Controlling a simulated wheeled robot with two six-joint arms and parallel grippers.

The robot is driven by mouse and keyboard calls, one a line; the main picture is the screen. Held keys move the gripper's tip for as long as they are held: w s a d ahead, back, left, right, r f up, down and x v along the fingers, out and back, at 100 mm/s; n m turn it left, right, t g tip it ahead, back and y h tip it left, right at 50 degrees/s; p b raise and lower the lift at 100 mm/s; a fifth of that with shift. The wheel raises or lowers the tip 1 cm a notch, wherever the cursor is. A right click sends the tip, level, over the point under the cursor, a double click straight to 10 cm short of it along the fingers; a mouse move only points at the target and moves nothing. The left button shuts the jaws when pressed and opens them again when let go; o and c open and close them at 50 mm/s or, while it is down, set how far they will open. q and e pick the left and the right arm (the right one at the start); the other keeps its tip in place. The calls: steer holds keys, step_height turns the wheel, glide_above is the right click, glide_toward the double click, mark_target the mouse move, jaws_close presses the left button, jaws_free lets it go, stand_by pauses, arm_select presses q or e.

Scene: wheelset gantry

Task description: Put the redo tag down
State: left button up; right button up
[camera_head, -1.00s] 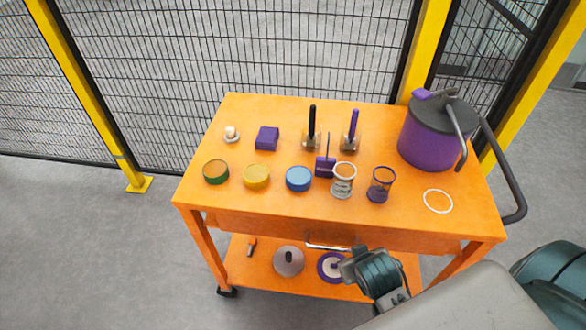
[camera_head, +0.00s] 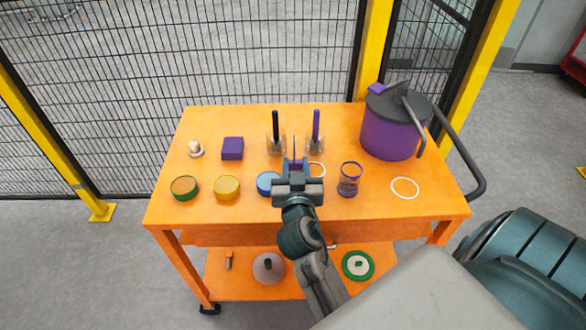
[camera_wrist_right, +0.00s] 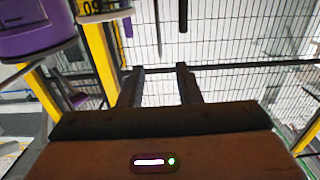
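My right gripper (camera_head: 296,165) is over the front middle of the orange cart's top. In the right wrist view its two fingers (camera_wrist_right: 160,85) stand apart, with only a pale area visible between them and no clear object held. I cannot pick out a redo tag with certainty. A small purple piece with a thin upright stem (camera_head: 294,145) is mostly hidden behind the right gripper; I cannot tell whether they touch. My left gripper is not in view.
The orange cart (camera_head: 225,205) carries a purple pot (camera_head: 388,137), a purple box (camera_head: 232,149), green (camera_head: 185,188) and yellow (camera_head: 227,187) round tins, a purple-rimmed glass (camera_head: 349,180) and a white ring (camera_head: 405,188). A blue tin (camera_head: 265,184) is partly covered. Mesh fence stands behind.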

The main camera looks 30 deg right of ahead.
mark_target(294, 134)
steer(key=p+x, duration=0.1)
steer(key=x, duration=0.2)
steer(key=p+x, duration=0.2)
steer(key=x, duration=0.1)
steer(key=r+p+x, duration=0.1)
steer(key=x, duration=0.3)
steer(key=shift+r+p, duration=0.15)
steer(key=shift+p, duration=0.2)
steer(key=shift+w+d+f, duration=0.25)
steer(key=shift+w, duration=0.15)
steer(key=shift+a, duration=0.1)
jaws_close()
